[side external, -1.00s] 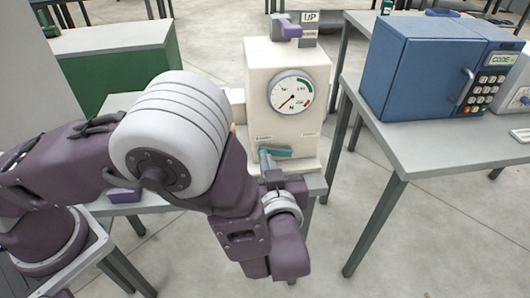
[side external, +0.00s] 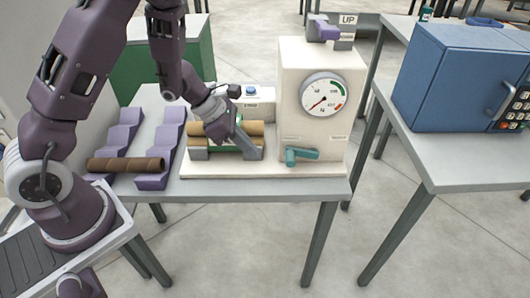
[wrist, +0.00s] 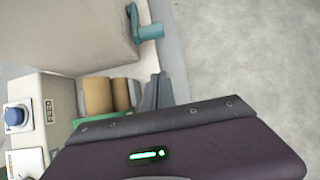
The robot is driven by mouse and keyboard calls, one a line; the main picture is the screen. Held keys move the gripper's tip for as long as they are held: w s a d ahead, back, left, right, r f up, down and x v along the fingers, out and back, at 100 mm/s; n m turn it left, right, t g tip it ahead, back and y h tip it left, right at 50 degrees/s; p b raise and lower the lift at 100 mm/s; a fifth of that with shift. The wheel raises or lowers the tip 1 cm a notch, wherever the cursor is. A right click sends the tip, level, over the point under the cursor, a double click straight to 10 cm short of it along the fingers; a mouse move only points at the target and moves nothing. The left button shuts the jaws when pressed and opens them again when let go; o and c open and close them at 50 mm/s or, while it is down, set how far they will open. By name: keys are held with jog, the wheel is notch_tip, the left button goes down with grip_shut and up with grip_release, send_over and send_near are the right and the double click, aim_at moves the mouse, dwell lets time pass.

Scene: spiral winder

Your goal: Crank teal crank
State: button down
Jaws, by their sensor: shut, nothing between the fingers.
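My gripper (side external: 238,143) is shut and empty, left of the crank over the brown rollers (side external: 252,128). In the wrist view its dark body covers the lower part. Its fingertips are hard to tell from the grey roller brackets. The round dial (side external: 325,95) has a red needle pointing lower left.
A brown tube (side external: 125,164) lies across purple notched racks (side external: 160,165) at left. A white box with a blue button (side external: 251,90) stands behind the rollers. A purple lever (side external: 325,32) tops the housing. A blue cabinet (side external: 450,75) stands on the right table. Floor is clear between tables.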

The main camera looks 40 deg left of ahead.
jog(key=x, duration=0.9)
jog(key=shift+d+f, duration=0.1)
jog(key=shift+f, duration=0.05)
jog(key=r, duration=0.1)
jog(key=w+d+r, duration=0.1)
jog(key=shift+w+r, duration=0.15)
jog(key=shift+r, duration=0.25)
jog(key=shift+w+d+r, duration=0.2)
jog(key=shift+d+r, duration=0.1)
jog(key=shift+r, duration=0.1)
